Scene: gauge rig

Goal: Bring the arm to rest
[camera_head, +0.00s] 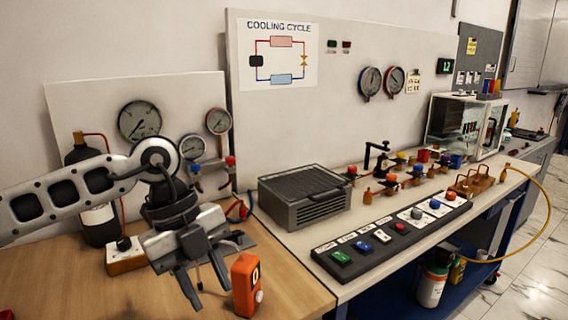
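My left arm (75,192) comes in from the left and reaches over the wooden bench. Its gripper (209,290) points down and towards the front, with its two dark fingers apart and nothing seen between them. The gripper is just left of an orange device (246,284) that stands upright on the bench; a small gap appears between them. The gripper's height above the bench is hard to tell. My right gripper is out of view.
Gauges (139,121) on a panel and a dark cylinder (82,150) stand behind my arm, partly hidden. A grey vented box (304,196) and a button strip (392,236) are to the right. The bench front left (95,285) is mostly clear.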

